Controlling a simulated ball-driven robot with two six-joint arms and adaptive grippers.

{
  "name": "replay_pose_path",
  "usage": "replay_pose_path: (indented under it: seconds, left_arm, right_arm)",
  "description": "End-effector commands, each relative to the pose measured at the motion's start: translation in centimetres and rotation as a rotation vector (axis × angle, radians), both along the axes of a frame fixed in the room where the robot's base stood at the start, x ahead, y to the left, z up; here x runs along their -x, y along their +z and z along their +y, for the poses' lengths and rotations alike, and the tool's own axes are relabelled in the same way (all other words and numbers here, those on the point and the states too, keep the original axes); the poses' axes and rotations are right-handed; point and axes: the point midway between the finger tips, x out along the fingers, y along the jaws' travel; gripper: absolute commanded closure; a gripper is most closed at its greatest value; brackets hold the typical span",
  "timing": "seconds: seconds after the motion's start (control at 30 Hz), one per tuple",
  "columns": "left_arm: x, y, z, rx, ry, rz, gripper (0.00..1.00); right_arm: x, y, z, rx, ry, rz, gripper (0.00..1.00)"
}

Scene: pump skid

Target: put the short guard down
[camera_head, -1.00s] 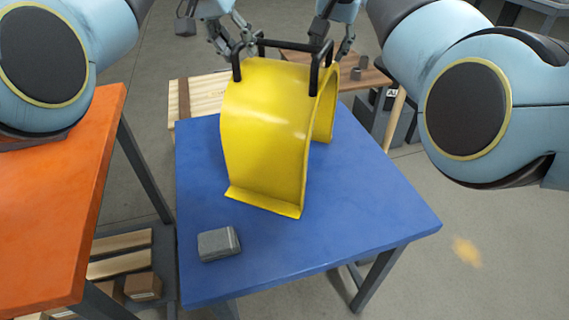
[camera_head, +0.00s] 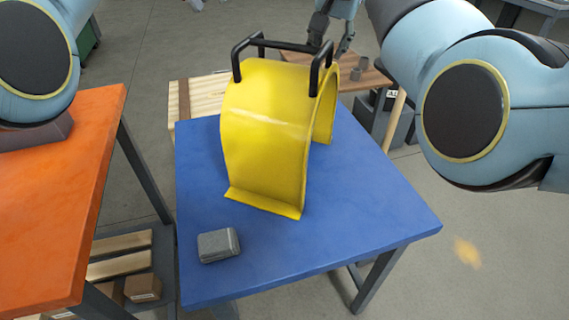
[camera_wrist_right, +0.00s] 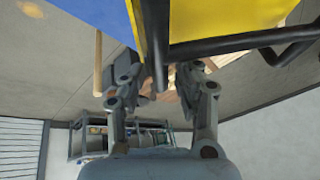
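The short guard (camera_head: 265,135), a yellow curved sheet with flanged lower edges, stands upright on the blue table (camera_head: 370,215). Black bar handles (camera_head: 285,44) rise from its top. It also shows at the top of the right wrist view (camera_wrist_right: 215,18). My right gripper (camera_head: 331,40) is at the far right end of the handles. In the right wrist view its fingers (camera_wrist_right: 160,78) are spread on either side of a black handle bar, with a gap on at least one side. My left gripper is out of view; only its arm shows at the left edge.
A small grey box (camera_head: 218,245) lies on the blue table in front of the guard. An orange table (camera_head: 60,200) stands at the left. A wooden pallet (camera_head: 195,95) and a brown bench (camera_head: 365,78) are behind. The table's right side is clear.

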Motion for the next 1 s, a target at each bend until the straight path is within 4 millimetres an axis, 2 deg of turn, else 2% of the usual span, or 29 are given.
replay_pose_path:
  seconds: [0.3,0.5,0.67,1.0]
  left_arm:
    - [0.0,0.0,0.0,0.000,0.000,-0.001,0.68]
    - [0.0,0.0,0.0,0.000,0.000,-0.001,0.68]
    - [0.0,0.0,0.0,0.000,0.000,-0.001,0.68]
    - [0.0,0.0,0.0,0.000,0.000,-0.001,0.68]
  right_arm:
    - [2.6,6.1,0.0,-0.002,0.000,-0.004,0.68]
    - [4.1,9.2,0.0,-0.001,-0.001,-0.003,0.68]
    - [4.6,10.1,-0.1,0.000,0.000,0.000,0.68]
    - [4.6,10.2,-0.1,0.000,0.000,0.000,0.68]
